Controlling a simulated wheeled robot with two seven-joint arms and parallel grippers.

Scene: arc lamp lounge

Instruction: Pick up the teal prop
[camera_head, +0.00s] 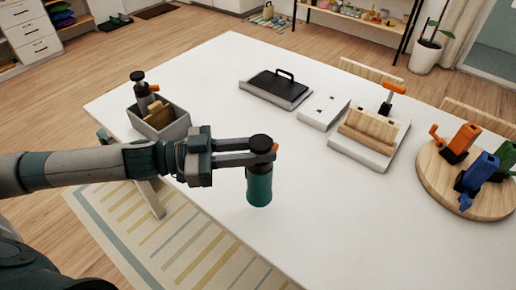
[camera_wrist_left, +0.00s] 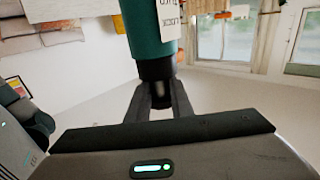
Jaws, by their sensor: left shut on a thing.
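The teal prop (camera_head: 259,187) is a teal cylinder with a black cap, upright over the near part of the white table (camera_head: 215,110). My left gripper (camera_head: 268,150) is shut on its dark neck, just under the cap. I cannot tell for sure whether its base touches the table. In the left wrist view, the teal body (camera_wrist_left: 146,28) with a white printed label runs out of the top edge. The gripper's fingers (camera_wrist_left: 158,98) close around the black neck there. My right gripper is not in view.
A grey bin (camera_head: 176,130) with a dark bottle and blocks stands behind my left arm. A black-topped tray (camera_head: 275,88), a white box (camera_head: 323,112), a board with wooden blocks (camera_head: 368,135) and a round wooden board (camera_head: 440,185) with coloured pieces stand farther back and right. The front middle is clear.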

